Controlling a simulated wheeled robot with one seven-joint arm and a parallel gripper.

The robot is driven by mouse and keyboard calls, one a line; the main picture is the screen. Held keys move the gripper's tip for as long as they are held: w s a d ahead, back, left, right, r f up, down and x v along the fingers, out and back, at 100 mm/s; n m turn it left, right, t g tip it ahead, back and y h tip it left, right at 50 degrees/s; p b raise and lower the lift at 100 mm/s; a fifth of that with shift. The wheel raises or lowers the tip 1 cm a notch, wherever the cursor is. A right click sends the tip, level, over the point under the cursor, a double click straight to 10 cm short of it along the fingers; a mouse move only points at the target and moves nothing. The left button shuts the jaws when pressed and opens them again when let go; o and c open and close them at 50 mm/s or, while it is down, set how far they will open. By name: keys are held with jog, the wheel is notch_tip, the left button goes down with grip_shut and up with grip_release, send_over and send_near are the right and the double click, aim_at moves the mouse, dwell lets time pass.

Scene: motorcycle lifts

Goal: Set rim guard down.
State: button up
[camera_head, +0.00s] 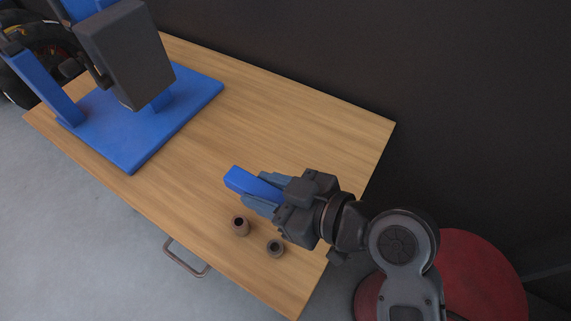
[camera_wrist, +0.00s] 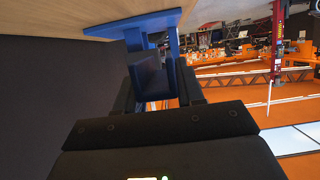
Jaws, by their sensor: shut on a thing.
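The rim guard (camera_head: 252,184) is a small blue block-like piece. My gripper (camera_head: 262,190) is shut on it, with the guard's blue end sticking out past the fingertips. In the head view both are over the right part of the wooden table (camera_head: 290,120). I cannot tell whether the guard touches the tabletop. In the wrist view the rim guard (camera_wrist: 150,78) shows as a dark blue block between the two dark fingers of my gripper (camera_wrist: 157,88).
Two small brown cylindrical pieces, one nearer (camera_head: 275,248) and one farther left (camera_head: 240,226), stand beside my gripper. A blue stand (camera_head: 130,140) with a dark box fills the table's left. The middle is clear. A red round object (camera_head: 480,275) is at lower right.

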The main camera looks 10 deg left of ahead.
jog(key=w+d+f, duration=0.1)
jog(key=w+f, duration=0.2)
jog(key=w+d+f+b, duration=0.1)
jog(key=w+d+f, duration=0.1)
jog(key=w+f, duration=0.1)
jog(key=w+d+f, duration=0.2)
jog(key=w, duration=0.2)
jog(key=shift+w+d+f, duration=0.2)
jog(key=shift+d+f, duration=0.05)
jog(key=shift+f, duration=2.2)
jog(key=shift+f+b, duration=0.1)
jog(key=shift+b, duration=0.3)
jog(key=o, duration=1)
